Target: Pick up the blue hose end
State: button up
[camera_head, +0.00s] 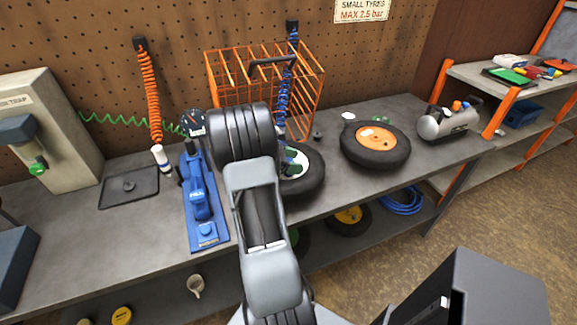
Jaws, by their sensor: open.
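A blue coiled hose (285,90) hangs from a dark holder on the pegboard, in front of the orange wire cage. Its lower end runs down beside my arm, over the green-hubbed wheel (313,183). Pale and dark parts show there, but I cannot clearly tell the hose end fitting from the hub. My arm stands in front of this spot, and its large dark joint covers part of the cage and bench. My gripper is hidden behind my arm, so I cannot see its fingers.
The orange cage (222,88) stands at the back of the grey bench (120,240). A blue tool (200,200) with a gauge is left of my arm. An orange-hubbed wheel (376,140) and a grey compressor (448,123) are right. An orange coiled hose (150,95) hangs left.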

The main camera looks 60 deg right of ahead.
jog(key=shift+c, duration=0.2)
jog(key=c, duration=1.1)
jog(key=shift+r, duration=0.45)
notch_tip(320, 180, up, 2)
jog(key=shift+r, duration=0.1)
jog(key=a+r, duration=0.3)
jog(key=a, duration=0.1)
jog(key=s+a+r, duration=0.1)
jog(key=a+r, duration=0.2)
jog(key=a, duration=0.2)
jog(key=s+a+r, duration=0.1)
jog(key=a+r, duration=0.3)
jog(key=a, duration=0.1)
jog(key=shift+s+b, duration=0.1)
jog(key=shift+b, duration=0.2)
